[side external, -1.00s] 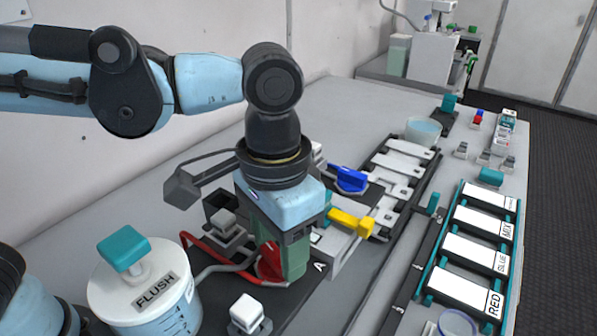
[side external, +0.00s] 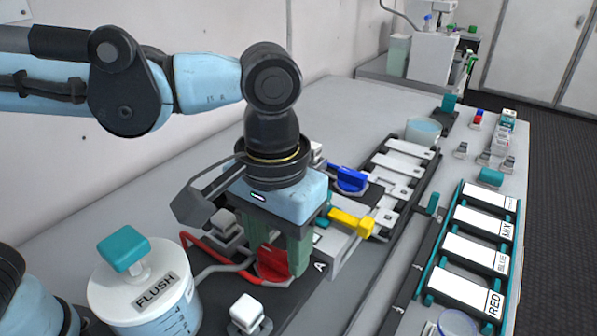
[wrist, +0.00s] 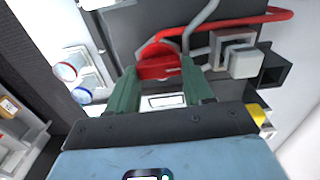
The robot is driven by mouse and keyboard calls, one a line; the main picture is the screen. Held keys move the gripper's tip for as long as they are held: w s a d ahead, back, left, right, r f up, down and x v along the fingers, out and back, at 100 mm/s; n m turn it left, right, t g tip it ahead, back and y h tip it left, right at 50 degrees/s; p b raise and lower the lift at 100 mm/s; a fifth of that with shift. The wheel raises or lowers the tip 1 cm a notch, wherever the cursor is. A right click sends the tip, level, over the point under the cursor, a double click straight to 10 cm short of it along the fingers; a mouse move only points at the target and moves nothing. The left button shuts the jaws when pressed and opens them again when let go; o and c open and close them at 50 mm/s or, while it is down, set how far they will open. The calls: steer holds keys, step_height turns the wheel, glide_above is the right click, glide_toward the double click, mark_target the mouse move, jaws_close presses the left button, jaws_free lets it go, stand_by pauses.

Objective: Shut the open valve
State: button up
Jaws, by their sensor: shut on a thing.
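My gripper (side external: 280,262) points down over the valve block and is shut on the red valve handle (side external: 271,268). In the wrist view the red handle (wrist: 158,64) sits between my two green fingers (wrist: 157,80), crosswise in the picture. The yellow valve handle (side external: 350,223) and the blue valve handle (side external: 349,180) are farther along the block, clear of my gripper. Part of the yellow handle also shows at the right of the wrist view (wrist: 256,113). The fingers hide part of the red handle in the side view.
A white FLUSH container (side external: 146,292) with a teal knob stands at the near left. A red hose (side external: 200,253) runs close beside my fingers. A teal rack of labelled plates (side external: 470,252) lies to the right, and a clear cup (side external: 425,130) stands behind.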

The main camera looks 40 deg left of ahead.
mark_target(279, 251)
steer(key=o, duration=0.8)
steer(key=shift+c, duration=0.2)
step_height(279, 251, up, 12)
stand_by(0.3)
